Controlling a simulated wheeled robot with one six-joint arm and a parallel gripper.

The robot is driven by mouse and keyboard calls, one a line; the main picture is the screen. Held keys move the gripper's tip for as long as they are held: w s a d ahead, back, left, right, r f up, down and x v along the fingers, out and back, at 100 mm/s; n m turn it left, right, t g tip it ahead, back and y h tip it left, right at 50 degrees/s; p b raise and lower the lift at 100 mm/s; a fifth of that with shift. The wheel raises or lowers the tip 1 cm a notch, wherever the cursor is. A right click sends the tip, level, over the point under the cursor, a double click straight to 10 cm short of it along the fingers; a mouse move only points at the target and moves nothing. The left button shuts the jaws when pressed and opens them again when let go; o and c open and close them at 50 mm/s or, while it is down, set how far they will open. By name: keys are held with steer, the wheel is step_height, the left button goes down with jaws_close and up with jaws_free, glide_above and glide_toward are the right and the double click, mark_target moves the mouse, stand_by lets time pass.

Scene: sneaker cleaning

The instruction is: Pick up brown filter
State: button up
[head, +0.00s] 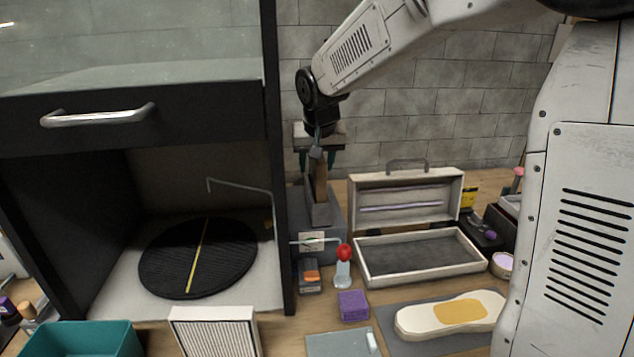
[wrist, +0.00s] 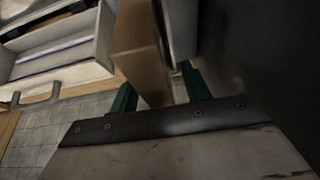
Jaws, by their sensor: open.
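The brown filter (head: 321,182) stands upright in a grey holder (head: 319,212) at the middle of the head view. In the wrist view it shows as a tan-brown slab (wrist: 140,50), with a dark grey side of the holder close at its right. My gripper (head: 317,168) is directly above the filter, pointing down. Its green fingers are apart, one on each side of the filter's near end in the wrist view (wrist: 160,92). I cannot tell whether they touch it. The filter's lower part is hidden inside the holder.
A black-framed cabinet (head: 280,180) with a round black turntable (head: 170,268) stands close at left. An open grey case (head: 470,262) lies at right. A red-topped bottle (head: 343,270), a purple block (head: 353,306) and a shoe sole (head: 412,321) are in front. A white pleated filter (head: 215,335) is at front left.

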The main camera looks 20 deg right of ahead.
steer(key=c, duration=1)
